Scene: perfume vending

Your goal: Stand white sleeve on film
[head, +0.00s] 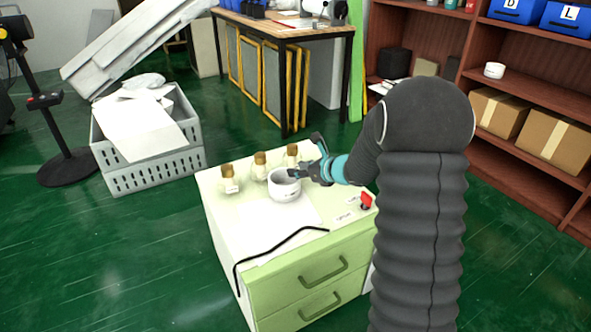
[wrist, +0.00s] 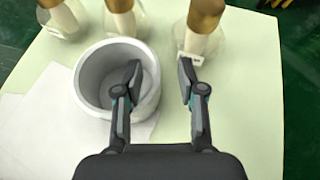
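The white sleeve (head: 284,186) is a short, wide ring, upright at the back edge of the white film (head: 258,228) on the cabinet top. In the wrist view the sleeve (wrist: 84,88) overlaps the film (wrist: 25,130); I cannot tell whether its whole base rests on it. My gripper (head: 308,163) is at the sleeve's right rim. In the wrist view my gripper (wrist: 160,70) has its fingers apart, the left finger over or inside the sleeve's opening, the right one outside. The sleeve's near wall is partly hidden by the left finger.
Several bottles with brown caps, one of them a bottle (head: 229,180) at the left, stand behind the sleeve. A black cord (head: 280,246) lies across the cabinet's front. A red item (head: 366,201) is at the right edge. The film's middle is clear.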

